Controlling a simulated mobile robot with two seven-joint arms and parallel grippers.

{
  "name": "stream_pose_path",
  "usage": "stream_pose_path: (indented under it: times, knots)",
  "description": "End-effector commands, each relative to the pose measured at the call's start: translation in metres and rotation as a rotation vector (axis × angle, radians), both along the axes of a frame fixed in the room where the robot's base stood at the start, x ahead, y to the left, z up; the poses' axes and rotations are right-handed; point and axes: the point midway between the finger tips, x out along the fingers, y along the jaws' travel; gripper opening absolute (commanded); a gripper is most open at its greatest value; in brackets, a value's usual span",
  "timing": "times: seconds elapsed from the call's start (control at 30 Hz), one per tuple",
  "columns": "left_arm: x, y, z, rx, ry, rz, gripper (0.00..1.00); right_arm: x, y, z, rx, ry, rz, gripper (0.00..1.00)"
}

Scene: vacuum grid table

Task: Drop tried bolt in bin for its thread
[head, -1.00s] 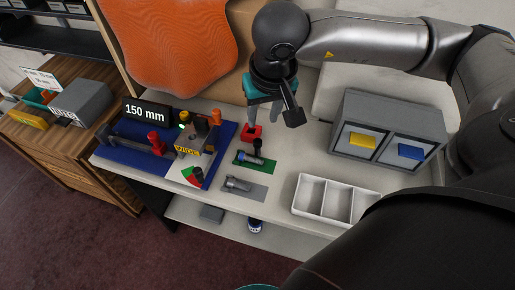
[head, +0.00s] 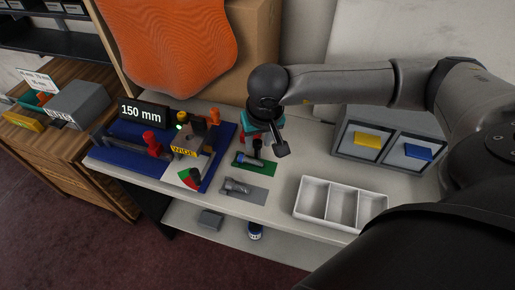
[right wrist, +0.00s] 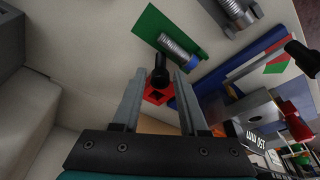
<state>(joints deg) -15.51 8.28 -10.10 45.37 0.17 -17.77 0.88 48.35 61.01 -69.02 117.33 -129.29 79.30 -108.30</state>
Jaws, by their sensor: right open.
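My right gripper (head: 264,137) is open, low over the back of the white table. In the right wrist view its two fingers (right wrist: 159,76) stand on either side of a black upright pin or handle (right wrist: 160,62), which rises near a red block (right wrist: 158,95). I cannot tell whether they touch it. A threaded bolt (head: 246,159) lies on a green mat (head: 269,168); its thread also shows in the right wrist view (right wrist: 177,48). A second grey bolt (head: 237,186) lies on a grey mat (head: 258,195). A grey double bin (head: 395,133) has a yellow and a blue label. My left gripper is out of view.
A white three-compartment tray (head: 300,205) stands empty at the front right. A blue measuring fixture (head: 123,160) with red and black knobs and a "150 mm" display (head: 142,113) fills the left. A lower shelf (head: 220,228) holds a small grey box.

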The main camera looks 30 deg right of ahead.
Motion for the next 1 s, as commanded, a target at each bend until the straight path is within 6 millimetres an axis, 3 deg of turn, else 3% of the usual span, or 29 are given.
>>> stream_pose_path:
  times: [0.2,0.53,0.9,1.0]
  knots:
    - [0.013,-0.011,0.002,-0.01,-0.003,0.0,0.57,0.005,-0.001,-0.022,0.001,0.002,0.0,0.43]
    - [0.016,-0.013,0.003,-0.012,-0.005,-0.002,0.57,0.006,-0.002,-0.025,0.0,0.0,0.0,0.43]
    - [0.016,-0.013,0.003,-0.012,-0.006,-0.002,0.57,0.006,-0.002,-0.025,0.0,0.0,0.0,0.01]
    - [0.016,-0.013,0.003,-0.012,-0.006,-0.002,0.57,0.006,-0.002,-0.025,0.0,0.0,0.0,0.0]
